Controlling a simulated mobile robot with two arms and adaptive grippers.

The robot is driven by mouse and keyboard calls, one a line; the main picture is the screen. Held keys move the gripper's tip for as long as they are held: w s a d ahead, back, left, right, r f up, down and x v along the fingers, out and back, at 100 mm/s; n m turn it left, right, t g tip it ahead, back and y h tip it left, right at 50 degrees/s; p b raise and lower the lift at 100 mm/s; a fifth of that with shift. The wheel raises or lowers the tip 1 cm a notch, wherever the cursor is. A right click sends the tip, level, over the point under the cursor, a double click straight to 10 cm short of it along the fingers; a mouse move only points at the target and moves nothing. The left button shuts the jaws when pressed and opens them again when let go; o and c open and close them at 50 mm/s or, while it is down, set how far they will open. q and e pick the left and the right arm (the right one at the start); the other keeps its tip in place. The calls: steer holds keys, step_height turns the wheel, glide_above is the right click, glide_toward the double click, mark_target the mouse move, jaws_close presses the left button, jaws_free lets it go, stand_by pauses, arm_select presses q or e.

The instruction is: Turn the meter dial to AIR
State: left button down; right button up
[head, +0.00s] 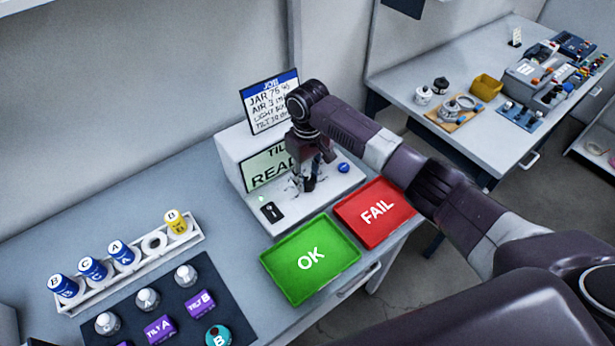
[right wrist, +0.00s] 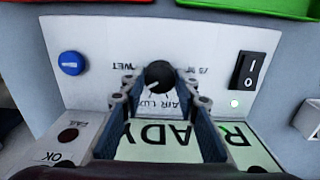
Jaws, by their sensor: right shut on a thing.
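The white meter (head: 232,150) stands on the blue-grey bench with its lit screen (head: 266,165) partly covered by my arm; the screen shows "TIL" and "READ". My right gripper (head: 308,184) reaches down onto its sloped panel. In the right wrist view the black dial (right wrist: 159,75) sits between the two fingers of the right gripper (right wrist: 164,92), which is shut on it. The labels WET, AIR and LUX show upside down around the dial. A small pale mark shows on its lower side; I cannot tell exactly which label it points to. My left gripper is out of view.
A blue button (right wrist: 71,63) and a black rocker switch (right wrist: 248,70) flank the dial. A green OK tray (head: 285,284) and a red FAIL tray (head: 352,222) lie in front of the meter. A white rack (head: 97,288) of jars and a dark mat (head: 218,290) are at left.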

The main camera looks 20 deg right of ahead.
steer(key=n+p, duration=0.2)
steer(key=n, duration=0.1)
steer(key=shift+r+n, duration=0.15)
steer(key=shift+n, duration=0.15)
steer(key=n+p, duration=0.1)
steer(key=n, duration=0.2)
steer(key=shift+n, duration=0.4)
steer(key=n, duration=0.3)
steer(key=shift+n, duration=0.3)
steer(key=n, duration=0.4)
steer(key=shift+w+n, duration=0.1)
steer(key=shift+n, duration=0.2)
steer(key=o, duration=1.2)
steer(key=shift+c, duration=0.2)
